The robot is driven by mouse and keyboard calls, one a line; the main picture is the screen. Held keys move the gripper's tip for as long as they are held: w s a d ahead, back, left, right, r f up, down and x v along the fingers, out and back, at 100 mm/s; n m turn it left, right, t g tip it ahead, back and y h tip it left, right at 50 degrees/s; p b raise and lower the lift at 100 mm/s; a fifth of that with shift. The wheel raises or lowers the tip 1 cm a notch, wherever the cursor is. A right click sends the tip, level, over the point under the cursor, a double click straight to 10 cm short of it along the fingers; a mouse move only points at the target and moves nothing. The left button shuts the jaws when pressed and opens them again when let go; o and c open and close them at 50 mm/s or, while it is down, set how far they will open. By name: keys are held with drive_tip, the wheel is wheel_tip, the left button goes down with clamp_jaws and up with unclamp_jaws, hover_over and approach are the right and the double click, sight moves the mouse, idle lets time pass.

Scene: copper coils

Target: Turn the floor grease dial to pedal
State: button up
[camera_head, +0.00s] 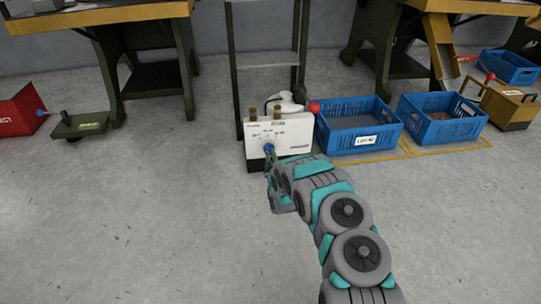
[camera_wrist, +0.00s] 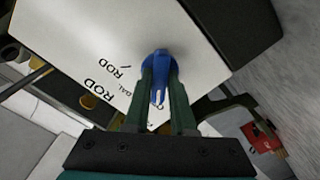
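A white box (camera_head: 290,137) with a dark base stands on the floor at the centre of the head view. Its front bears a blue dial (camera_head: 269,148) and printed labels, too small to read there. In the wrist view the blue dial (camera_wrist: 159,62) sticks out from the white panel (camera_wrist: 110,50). Lettering beside it reads "ROD" and partly "DAL". A pale pointer line shows on the dial's grip. My gripper (camera_wrist: 161,84) has one dark finger on each side of the dial's grip, seemingly touching both sides. In the head view my wrist hides the lower front of the box.
Two blue crates (camera_head: 352,150) (camera_head: 440,139) stand on the floor to the right, inside yellow lines. A red-knobbed lever (camera_head: 314,107) sticks out at the box's right. A dark shelf frame (camera_head: 266,60) rises behind.

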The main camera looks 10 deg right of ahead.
clamp_jaws()
drive_tip(key=shift+m+p, duration=0.4)
drive_tip(key=m+p, duration=0.3)
drive_tip(key=m, duration=0.1)
drive_tip(key=shift+r+m+p, duration=0.15)
drive_tip(key=shift+m+p, duration=0.15)
drive_tip(key=shift+m, duration=0.1)
drive_tip(key=shift+f+m+p, duration=0.2)
drive_tip(key=shift+m+p, duration=0.4)
drive_tip(key=shift+m, duration=0.5)
drive_tip(key=o, duration=0.5)
unclamp_jaws()
